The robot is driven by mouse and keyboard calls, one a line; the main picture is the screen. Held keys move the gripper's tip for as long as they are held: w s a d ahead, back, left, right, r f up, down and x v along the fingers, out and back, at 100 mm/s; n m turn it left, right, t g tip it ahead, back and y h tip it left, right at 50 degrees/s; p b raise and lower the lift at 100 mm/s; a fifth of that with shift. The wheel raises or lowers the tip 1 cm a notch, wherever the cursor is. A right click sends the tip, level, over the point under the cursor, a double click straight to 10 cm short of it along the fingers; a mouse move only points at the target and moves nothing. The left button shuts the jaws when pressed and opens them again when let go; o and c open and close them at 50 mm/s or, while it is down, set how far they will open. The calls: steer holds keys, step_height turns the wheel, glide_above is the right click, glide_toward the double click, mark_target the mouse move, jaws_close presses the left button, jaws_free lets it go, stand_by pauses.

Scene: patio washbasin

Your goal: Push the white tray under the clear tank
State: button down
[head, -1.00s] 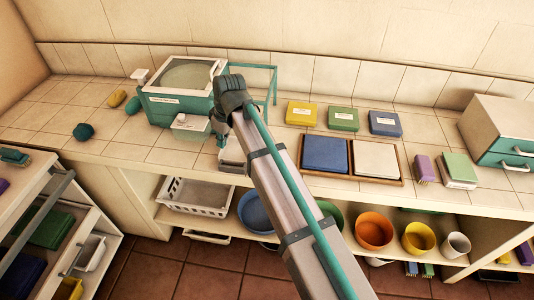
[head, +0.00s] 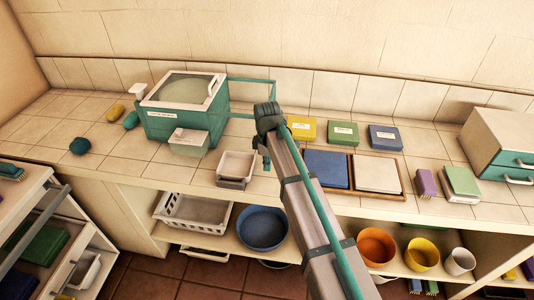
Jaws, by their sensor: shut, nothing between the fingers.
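The white tray (head: 236,166) sits near the counter's front edge, open side up. The clear tank (head: 188,143) is a small see-through box with a pale top, on the front of a teal washbasin unit (head: 160,122). The tray is to the right of the tank and a little nearer the front, apart from it. My gripper (head: 266,168) is shut and empty, pointing down just right of the tray. A small gap seems to separate them, but contact is hard to judge. The tray's whole top now shows.
A teal frame (head: 252,98) stands behind, right of the basin unit. A wooden holder (head: 403,176) with blue and white pads lies right of my arm. A teal lump (head: 80,146) and yellow sponge (head: 115,112) are at left. Shelves with bowls are below.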

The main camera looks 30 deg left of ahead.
mark_target(228, 169)
steer(key=shift+a+f+p, duration=0.2)
steer(key=shift+f+p, duration=0.25)
steer(key=shift+f, duration=0.75)
steer(key=shift+s+a+r+p, duration=0.1)
steer(key=shift+s+a+p, duration=0.15)
steer(key=shift+a, duration=0.35)
steer(key=shift+s+a+p, duration=0.2)
steer(key=shift+s+a, duration=0.05)
steer(key=shift+a, duration=0.3)
steer(key=shift+s+a, duration=0.3)
steer(key=shift+a, duration=0.25)
steer(key=s+a, duration=0.1)
steer(key=a, duration=0.2)
steer(key=s+a, duration=0.1)
steer(key=a, duration=0.2)
steer(key=s+a+b, duration=0.1)
steer(key=a, duration=0.2)
steer(key=shift+s+a, duration=0.25)
steer(key=shift+s, duration=0.05)
steer(key=shift+s+a, duration=0.25)
steer(key=shift+a, duration=0.1)
steer(key=shift+d, duration=0.1)
